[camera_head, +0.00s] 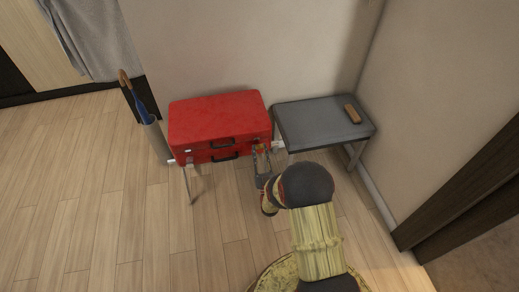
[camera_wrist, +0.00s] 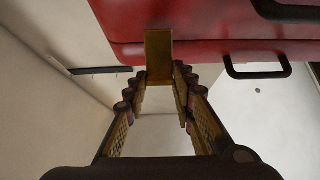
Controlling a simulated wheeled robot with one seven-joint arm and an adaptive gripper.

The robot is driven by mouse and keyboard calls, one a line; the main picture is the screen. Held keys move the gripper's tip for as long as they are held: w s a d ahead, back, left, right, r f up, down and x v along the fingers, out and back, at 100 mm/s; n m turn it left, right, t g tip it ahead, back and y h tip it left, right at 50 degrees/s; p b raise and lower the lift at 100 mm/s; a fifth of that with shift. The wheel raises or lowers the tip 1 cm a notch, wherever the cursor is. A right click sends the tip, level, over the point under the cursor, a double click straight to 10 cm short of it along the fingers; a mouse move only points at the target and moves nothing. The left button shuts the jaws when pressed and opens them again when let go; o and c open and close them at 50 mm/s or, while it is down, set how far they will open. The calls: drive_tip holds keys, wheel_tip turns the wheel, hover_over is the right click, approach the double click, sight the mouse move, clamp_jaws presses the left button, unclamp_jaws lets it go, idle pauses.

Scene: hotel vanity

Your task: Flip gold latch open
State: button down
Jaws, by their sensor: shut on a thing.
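A red suitcase (camera_head: 215,115) lies flat on a stand; a second red layer with its own dark handle (camera_head: 224,157) shows below it. In the wrist view the red case (camera_wrist: 210,22) fills the top. The gold latch (camera_wrist: 158,50) is a flat upright plate on the case front. My gripper (camera_wrist: 160,76) has its fingertips on either side of the latch's lower end and is shut on it. In the head view my gripper (camera_head: 262,158) is at the right end of the case's front; the latch there is hard to make out.
A bin (camera_head: 158,142) with a blue umbrella (camera_head: 141,108) stands at the left. Walls close off the back and right. The floor (camera_head: 120,220) at front left is clear.

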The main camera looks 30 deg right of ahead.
drive_tip(key=shift+s+f+t, duration=0.2)
drive_tip(key=shift+f+t, duration=0.2)
drive_tip(key=shift+t, duration=0.2)
drive_tip(key=shift+f+t+h, duration=0.1)
drive_tip(key=shift+t+h, duration=0.2)
drive_tip(key=c, duration=1.5)
unclamp_jaws()
drive_tip(key=shift+c, duration=0.2)
drive_tip(key=shift+o, duration=0.3)
wheel_tip(320, 180, up, 10)
